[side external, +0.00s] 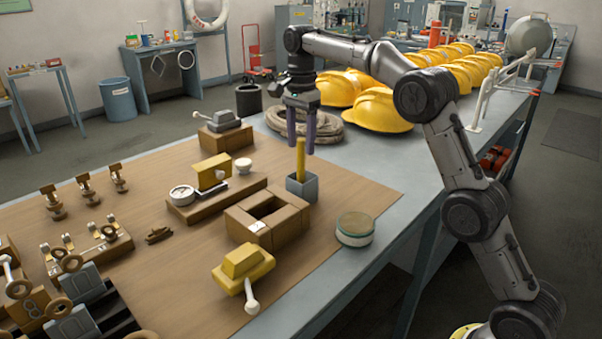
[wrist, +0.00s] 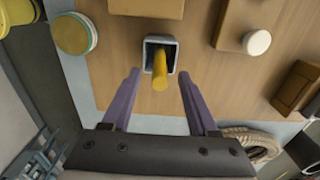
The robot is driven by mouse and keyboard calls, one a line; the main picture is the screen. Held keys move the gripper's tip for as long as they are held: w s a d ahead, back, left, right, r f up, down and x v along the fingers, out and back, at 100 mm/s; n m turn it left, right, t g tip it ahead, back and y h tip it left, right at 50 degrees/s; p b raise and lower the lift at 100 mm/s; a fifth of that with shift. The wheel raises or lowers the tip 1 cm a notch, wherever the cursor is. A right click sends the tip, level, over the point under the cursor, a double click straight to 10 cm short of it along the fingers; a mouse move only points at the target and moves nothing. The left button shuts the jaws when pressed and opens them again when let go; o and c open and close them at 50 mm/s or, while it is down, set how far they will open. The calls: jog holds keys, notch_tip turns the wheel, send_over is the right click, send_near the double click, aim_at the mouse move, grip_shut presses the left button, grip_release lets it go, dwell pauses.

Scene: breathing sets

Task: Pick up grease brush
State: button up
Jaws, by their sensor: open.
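The grease brush (side external: 300,158) shows as a yellow handle standing upright in a small grey square cup (side external: 302,188). Its lower end is hidden inside the cup. In the wrist view the brush (wrist: 160,75) rises out of the cup (wrist: 149,56) toward the camera. My gripper (side external: 301,150) is above the cup, pointing down, with its purple fingers on either side of the handle. In the wrist view my gripper (wrist: 160,78) is open, with a clear gap between each finger and the handle.
A wooden frame box (side external: 268,215) stands left of the cup. A round green-rimmed tin (side external: 355,229) is to the right, near the table edge. A coiled rope (side external: 320,124) and yellow hard hats (side external: 378,112) lie behind. A pressure gauge on a wooden block (side external: 182,195) is farther left.

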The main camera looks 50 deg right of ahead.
send_over(301, 183)
jog(key=shift+w+d+f, duration=0.1)
jog(key=shift+f, duration=0.75)
jog(key=shift+w+d+f, duration=0.15)
jog(key=shift+f, duration=0.75)
jog(key=shift+w+d+f, duration=0.1)
jog(key=shift+f, duration=0.75)
grip_shut()
